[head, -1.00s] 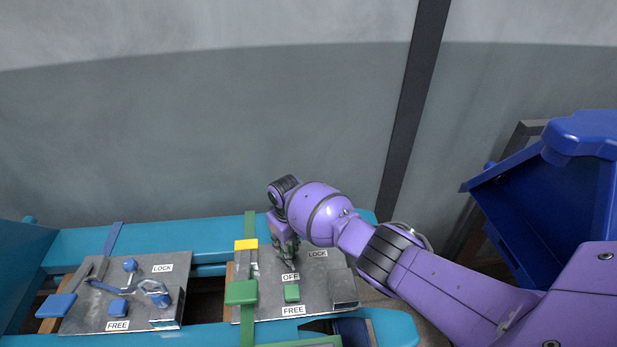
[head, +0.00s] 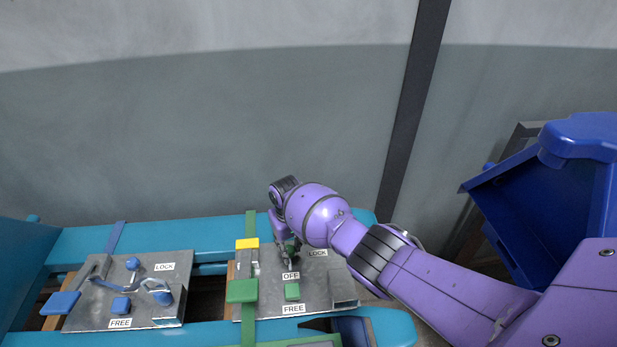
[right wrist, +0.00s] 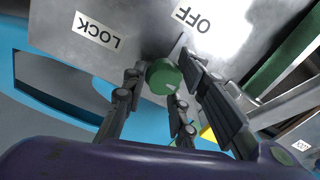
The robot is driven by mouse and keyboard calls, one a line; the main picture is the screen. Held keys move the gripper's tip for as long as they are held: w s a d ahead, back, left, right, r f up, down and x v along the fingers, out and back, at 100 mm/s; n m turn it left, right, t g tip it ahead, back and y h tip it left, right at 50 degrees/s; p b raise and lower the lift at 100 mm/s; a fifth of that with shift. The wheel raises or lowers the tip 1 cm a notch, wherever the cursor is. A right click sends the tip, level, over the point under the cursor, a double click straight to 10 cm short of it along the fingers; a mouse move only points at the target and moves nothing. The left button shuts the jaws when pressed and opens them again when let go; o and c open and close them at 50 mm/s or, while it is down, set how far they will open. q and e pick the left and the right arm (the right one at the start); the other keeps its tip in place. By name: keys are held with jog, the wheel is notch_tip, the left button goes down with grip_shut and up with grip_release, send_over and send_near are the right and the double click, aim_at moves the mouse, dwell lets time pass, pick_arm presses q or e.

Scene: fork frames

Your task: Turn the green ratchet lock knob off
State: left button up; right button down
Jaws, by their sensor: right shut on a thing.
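The green ratchet lock knob (right wrist: 163,77) is a round green cap between the two fingers of my right gripper (right wrist: 160,84) in the right wrist view. The gripper is shut on it, one finger on each side. In the head view my right gripper (head: 287,254) reaches down onto the right metal panel (head: 325,290), above the OFF label (head: 291,275). There the knob shows only as a bit of green, mostly hidden by the gripper. The LOCK label (head: 317,253) is to the right and the FREE label (head: 293,309) is below. My left gripper is not in view.
A green strap with a green block (head: 242,291) and a yellow block (head: 247,243) runs beside the panel. A small green block (head: 292,291) sits above FREE. A similar panel with blue parts (head: 125,305) stands at left. A blue bin (head: 550,190) is at right.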

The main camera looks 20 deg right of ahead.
aim_at(291, 247)
jog(key=c, duration=1.6)
grip_release()
jog(key=shift+w+d+r, duration=0.3)
jog(key=shift+d+r, duration=0.05)
jog(key=shift+d, duration=0.05)
jog(key=shift+o, duration=0.2)
jog(key=shift+s+a+f, duration=0.1)
jog(key=shift+a, duration=0.1)
notch_tip(291, 247, up, 12)
jog(key=shift+s+f, duration=0.1)
